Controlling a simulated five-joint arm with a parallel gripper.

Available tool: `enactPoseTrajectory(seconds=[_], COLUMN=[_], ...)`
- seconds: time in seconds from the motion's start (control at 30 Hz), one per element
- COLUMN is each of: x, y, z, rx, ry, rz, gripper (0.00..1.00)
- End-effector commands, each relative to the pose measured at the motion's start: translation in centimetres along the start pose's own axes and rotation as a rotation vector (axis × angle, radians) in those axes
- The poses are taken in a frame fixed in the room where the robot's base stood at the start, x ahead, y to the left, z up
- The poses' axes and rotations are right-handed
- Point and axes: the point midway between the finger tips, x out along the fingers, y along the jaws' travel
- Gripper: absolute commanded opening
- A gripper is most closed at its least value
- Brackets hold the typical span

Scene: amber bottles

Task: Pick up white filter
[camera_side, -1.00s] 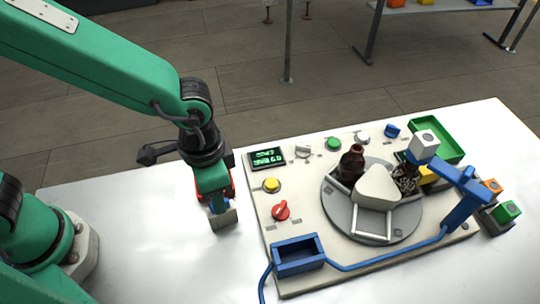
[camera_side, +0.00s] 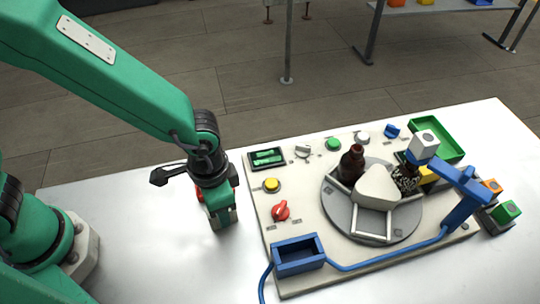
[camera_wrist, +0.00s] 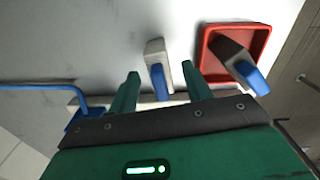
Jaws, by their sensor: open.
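A pale block with a blue part (camera_wrist: 153,52), which looks like the white filter, shows in the wrist view between the two fingers of my gripper (camera_wrist: 160,88). The gripper is open, with one green finger on each side and a visible gap to the block. In the side view my gripper (camera_side: 222,216) points down low over the white table, left of the cream panel. There its fingers mostly hide the block. I cannot tell how high the fingertips are above the table.
A red tray (camera_wrist: 208,65) holding a dark grey and blue block (camera_wrist: 238,63) is close on the right in the wrist view. The cream panel (camera_side: 285,235) carries a blue box (camera_side: 298,256), knobs and a turntable (camera_side: 340,218) with brown bottles. The front-left table is clear.

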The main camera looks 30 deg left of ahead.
Motion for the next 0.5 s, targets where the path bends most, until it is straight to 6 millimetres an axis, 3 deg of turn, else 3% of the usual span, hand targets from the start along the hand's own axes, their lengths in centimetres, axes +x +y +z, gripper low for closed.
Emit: enactPoseTrajectory(seconds=[0.2, 0.5], x=[1.9, 2.2], y=[0.0, 0.0], z=[0.1, 0.0], rx=[0.000, 0.000], ry=[-0.003, 0.000], rz=[0.000, 0.000], gripper=[0.49, 0.49])
